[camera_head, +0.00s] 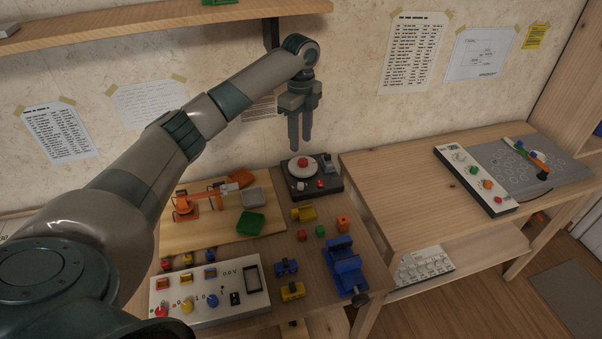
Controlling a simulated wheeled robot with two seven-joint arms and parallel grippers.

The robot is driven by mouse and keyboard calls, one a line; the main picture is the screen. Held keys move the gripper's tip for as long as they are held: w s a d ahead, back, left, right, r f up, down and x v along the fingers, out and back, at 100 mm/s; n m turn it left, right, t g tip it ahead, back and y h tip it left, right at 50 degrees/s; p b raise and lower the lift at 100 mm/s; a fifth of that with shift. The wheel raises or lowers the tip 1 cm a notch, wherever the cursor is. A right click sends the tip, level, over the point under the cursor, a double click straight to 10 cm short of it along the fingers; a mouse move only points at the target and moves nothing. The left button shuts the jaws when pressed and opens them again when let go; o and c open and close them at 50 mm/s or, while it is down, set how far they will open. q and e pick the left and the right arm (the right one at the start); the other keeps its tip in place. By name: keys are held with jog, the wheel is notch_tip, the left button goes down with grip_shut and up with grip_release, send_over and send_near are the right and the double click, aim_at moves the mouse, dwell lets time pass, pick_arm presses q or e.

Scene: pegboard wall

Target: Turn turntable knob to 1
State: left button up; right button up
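The turntable (331,188) is a dark box with a white round platter (296,171) and a red piece at the platter's centre. It stands at the back of the near workbench, by the wall. A small red knob (320,184) is on its front part; its marks are too small to read. My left gripper (300,147) points down above and behind the platter in the picture, apart from the turntable. Its two fingers show a narrow gap with nothing between them. My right gripper is not in view.
An orange toy arm (205,198) and grey and green trays stand left of the turntable. Small coloured blocks, a blue vise (345,268) and a white control panel (205,293) are in front. A second table (410,168) is at right; a shelf (150,22) is above.

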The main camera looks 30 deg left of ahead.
aim_at(301, 184)
pick_arm(q)
jog(key=shift+w+a+r, duration=0.1)
jog(key=shift+w, duration=0.1)
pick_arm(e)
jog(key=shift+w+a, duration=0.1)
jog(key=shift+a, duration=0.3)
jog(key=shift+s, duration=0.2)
